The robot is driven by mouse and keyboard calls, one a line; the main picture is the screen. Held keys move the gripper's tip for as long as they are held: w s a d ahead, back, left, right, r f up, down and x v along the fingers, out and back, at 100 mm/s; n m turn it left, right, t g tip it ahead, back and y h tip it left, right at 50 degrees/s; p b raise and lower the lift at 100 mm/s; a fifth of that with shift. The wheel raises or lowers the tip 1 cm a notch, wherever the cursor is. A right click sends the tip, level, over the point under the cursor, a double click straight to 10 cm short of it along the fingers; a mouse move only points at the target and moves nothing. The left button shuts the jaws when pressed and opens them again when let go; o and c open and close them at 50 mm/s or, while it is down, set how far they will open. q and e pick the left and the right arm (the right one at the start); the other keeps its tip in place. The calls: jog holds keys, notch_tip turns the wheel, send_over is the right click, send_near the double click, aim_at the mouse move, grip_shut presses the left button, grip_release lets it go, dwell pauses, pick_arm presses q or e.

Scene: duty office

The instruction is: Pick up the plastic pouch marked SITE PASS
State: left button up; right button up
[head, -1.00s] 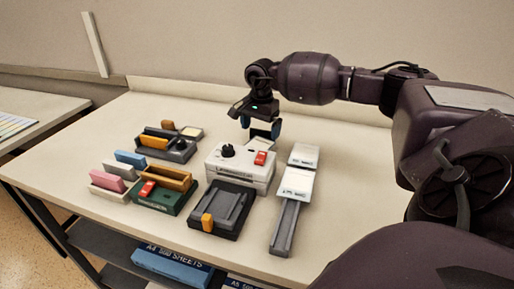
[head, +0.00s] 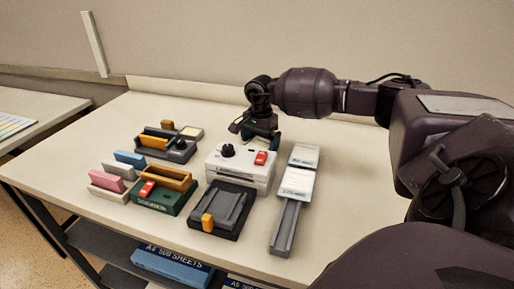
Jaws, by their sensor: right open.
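Two white pouch-like pieces with small print lie on the right of the table. The nearer white piece (head: 297,181) rests at the upper end of a grey rail (head: 285,229), and the farther white piece (head: 304,154) lies just behind it. The print is too small to read, so I cannot tell whether either is the SITE PASS pouch. My right gripper (head: 263,139) is open, pointing down behind the white machine, left of the farther white piece. Its fingertips are partly hidden by the machine. My left gripper is out of view.
The white machine (head: 240,173) with a black knob and red switch stands mid-table. A black device (head: 221,210) with an orange tab is in front. A green tray (head: 156,200), coloured blocks and a dark grey holder (head: 163,148) stand left. The table's back left is clear.

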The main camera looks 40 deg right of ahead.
jog(key=shift+f, duration=0.15)
dwell(0.3)
jog(key=c, duration=0.8)
